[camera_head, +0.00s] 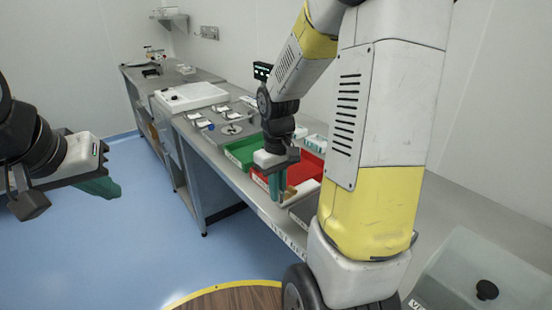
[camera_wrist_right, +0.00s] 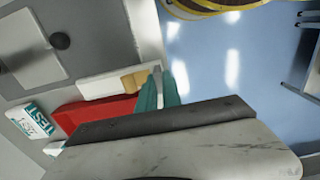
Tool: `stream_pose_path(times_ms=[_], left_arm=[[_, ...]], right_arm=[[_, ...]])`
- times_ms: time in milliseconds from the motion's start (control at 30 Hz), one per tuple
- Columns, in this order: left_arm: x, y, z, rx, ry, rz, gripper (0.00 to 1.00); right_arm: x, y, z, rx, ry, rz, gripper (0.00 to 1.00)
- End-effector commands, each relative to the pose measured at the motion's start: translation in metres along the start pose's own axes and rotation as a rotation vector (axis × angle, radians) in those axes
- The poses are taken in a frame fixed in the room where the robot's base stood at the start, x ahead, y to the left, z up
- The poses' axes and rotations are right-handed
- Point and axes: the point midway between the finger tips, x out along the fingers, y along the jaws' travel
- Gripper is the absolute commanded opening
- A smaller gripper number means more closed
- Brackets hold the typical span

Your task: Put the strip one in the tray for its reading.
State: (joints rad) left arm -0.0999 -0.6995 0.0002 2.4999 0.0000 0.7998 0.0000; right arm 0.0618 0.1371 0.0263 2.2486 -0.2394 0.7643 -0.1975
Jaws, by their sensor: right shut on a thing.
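My right gripper (camera_head: 278,192) is above the front edge of the bench, by the red tray (camera_head: 310,166). In the right wrist view its teal fingers (camera_wrist_right: 159,95) are shut on a thin pale strip (camera_wrist_right: 157,74), whose end shows between the fingertips. Any reading on the strip cannot be made out. The green tray (camera_head: 240,151) is beside the red one, to its left. The red tray also shows in the right wrist view (camera_wrist_right: 95,111). My left gripper (camera_head: 106,188) hangs over the floor at the left; its teal fingers overlap, so its opening is unclear.
A small dark display (camera_head: 262,71) with green marks stands behind the bench. TEST boxes (camera_wrist_right: 33,121) lie beyond the red tray. A lidded bin (camera_head: 480,270) is at the lower right. The floor at left is clear.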

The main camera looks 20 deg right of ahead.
Motion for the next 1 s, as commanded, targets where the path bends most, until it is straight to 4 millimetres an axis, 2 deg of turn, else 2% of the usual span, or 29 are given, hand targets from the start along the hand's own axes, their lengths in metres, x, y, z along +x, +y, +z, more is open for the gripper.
stream_pose_path(times_ms=[167, 500, 633, 867, 1000], left_arm=[[0.0, 0.0, 0.0, 0.0, 0.001, 0.0, 0.0], [0.0, 0.0, 0.0, 0.0, 0.0, 0.0, 0.0], [0.0, 0.0, 0.0, 0.0, 0.0, 0.0, 0.0], [0.0, 0.0, 0.0, 0.0, 0.0, 0.0, 0.0], [0.0, 0.0, 0.0, 0.0, 0.0, 0.0, 0.0]], right_arm=[[0.003, 0.014, -0.02, 0.002, 0.0, 0.0, 0.0], [0.012, 0.066, -0.095, 0.002, 0.001, 0.0, 0.0], [0.014, 0.082, -0.117, 0.001, 0.001, 0.001, 0.0], [0.017, 0.092, -0.132, 0.0, 0.0, 0.0, 0.0], [0.032, 0.091, -0.131, 0.0, -0.003, -0.002, 0.0]])
